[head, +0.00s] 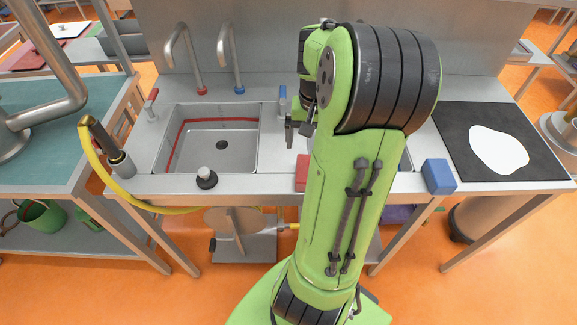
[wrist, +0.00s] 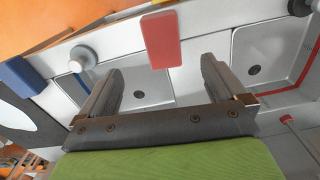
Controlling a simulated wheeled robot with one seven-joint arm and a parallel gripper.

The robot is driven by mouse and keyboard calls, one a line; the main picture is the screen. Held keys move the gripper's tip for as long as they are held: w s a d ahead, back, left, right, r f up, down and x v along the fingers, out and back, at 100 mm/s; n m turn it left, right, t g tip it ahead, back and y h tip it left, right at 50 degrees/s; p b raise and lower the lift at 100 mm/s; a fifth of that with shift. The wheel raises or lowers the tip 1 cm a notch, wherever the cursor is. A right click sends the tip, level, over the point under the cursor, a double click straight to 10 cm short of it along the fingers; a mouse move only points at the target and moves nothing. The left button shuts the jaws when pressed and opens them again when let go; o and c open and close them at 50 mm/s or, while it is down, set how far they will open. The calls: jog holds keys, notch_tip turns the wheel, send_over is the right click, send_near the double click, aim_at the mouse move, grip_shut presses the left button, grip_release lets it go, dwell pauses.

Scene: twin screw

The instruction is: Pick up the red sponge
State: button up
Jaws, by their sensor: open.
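The red sponge (wrist: 161,39) lies flat on the counter strip by the front edge, between the two sinks. In the head view only its left part (head: 302,172) shows; my arm hides the rest. My gripper (wrist: 162,66) is open and empty, with its fingers apart. In the wrist view the sponge appears beyond the fingertips, roughly centred between them. In the head view my gripper (head: 297,122) is over the counter behind the sponge, partly hidden by my arm.
The left sink (head: 213,145) has a red band inside. A black-based knob (head: 206,178) stands at its front edge. A blue block (head: 438,176) sits right of the sponge. Two taps (head: 230,60) rise at the back. A black board (head: 470,118) with a white patch lies far right.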

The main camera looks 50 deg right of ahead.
notch_tip(320, 180, down, 9)
jog(key=shift+r+b, duration=0.1)
jog(key=shift+b, duration=0.95)
jog(key=f, duration=0.1)
jog(key=f+b, duration=0.1)
jog(key=f, duration=0.2)
jog(key=shift+w+d+f, duration=0.1)
jog(key=shift+w+f, duration=0.15)
jog(key=shift+f, duration=0.15)
jog(key=shift+r, duration=0.1)
jog(key=c, duration=1)
jog(key=shift+r, duration=0.1)
jog(key=shift+c, duration=0.2)
notch_tip(320, 180, up, 10)
jog(key=p, duration=0.2)
jog(key=shift+p, duration=0.3)
